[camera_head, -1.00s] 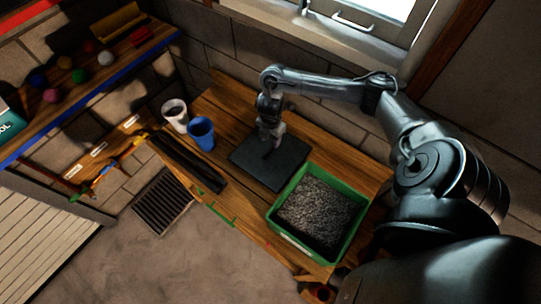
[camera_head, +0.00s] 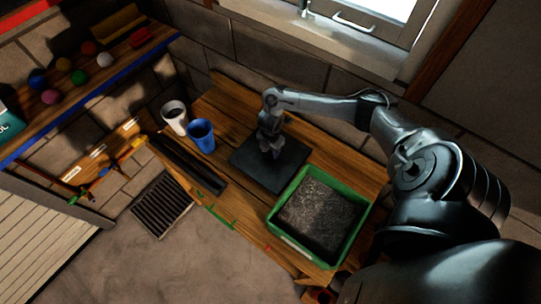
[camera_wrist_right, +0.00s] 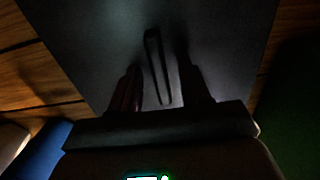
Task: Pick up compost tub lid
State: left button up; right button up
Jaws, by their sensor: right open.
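The compost tub lid is a dark, flat square panel (camera_head: 285,171) lying on the wooden bench, left of the green tub. It fills most of the right wrist view (camera_wrist_right: 95,40), where a narrow raised handle (camera_wrist_right: 157,65) stands on it. My right gripper (camera_head: 270,152) is over the lid, pointing down. In the right wrist view its open fingers (camera_wrist_right: 160,88) are on either side of the handle. Whether they touch the handle cannot be told in the dark picture. My left gripper is not in view.
The green tub (camera_head: 283,238) filled with dark grainy matter stands right beside the lid. A blue cup (camera_head: 201,136) and a white cup (camera_head: 174,117) stand to the left, with a long black bar (camera_head: 188,163) near the bench's front edge. The wall is close behind.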

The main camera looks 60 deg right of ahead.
jog(key=shift+c, duration=0.5)
grip_shut()
